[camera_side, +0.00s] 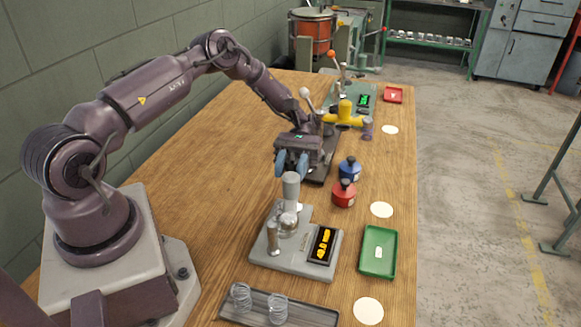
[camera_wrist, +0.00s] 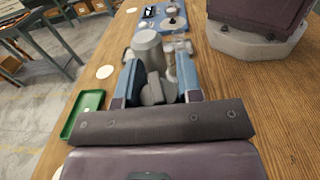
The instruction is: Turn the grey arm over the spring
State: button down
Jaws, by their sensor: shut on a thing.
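The grey station (camera_side: 285,258) stands on the bench with a yellow-digit display (camera_side: 322,245). Its upright grey cylinder (camera_side: 291,187) also shows in the wrist view (camera_wrist: 148,44). My gripper (camera_side: 291,163) is low behind the cylinder's top, blue fingers pointing down. In the wrist view my gripper (camera_wrist: 154,88) is shut on a light grey piece, which looks like the grey arm (camera_wrist: 155,92). Most of that piece is hidden by the fingers and the cylinder. I cannot make out a spring under it.
Two loose springs (camera_side: 241,297) stand in a dark tray (camera_side: 315,312) at the front. A green tray (camera_side: 390,256) lies right of the station. Red (camera_side: 343,194) and blue (camera_side: 349,170) knobbed pieces stand close behind. A yellow-handled device (camera_side: 345,115) is farther back. The left bench is clear.

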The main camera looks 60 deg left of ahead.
jog(key=c, duration=0.8)
grip_release()
jog(key=shift+r, duration=0.1)
notch_tip(320, 180, up, 3)
jog(key=shift+r, duration=0.1)
jog(key=s+r, duration=0.3)
jog(key=s, duration=0.1)
jog(key=s+d+r, duration=0.1)
jog(key=s+r, duration=0.2)
jog(key=s, duration=0.2)
jog(key=s+r, duration=0.3)
jog(key=s, duration=0.2)
jog(key=shift+d+r, duration=0.35)
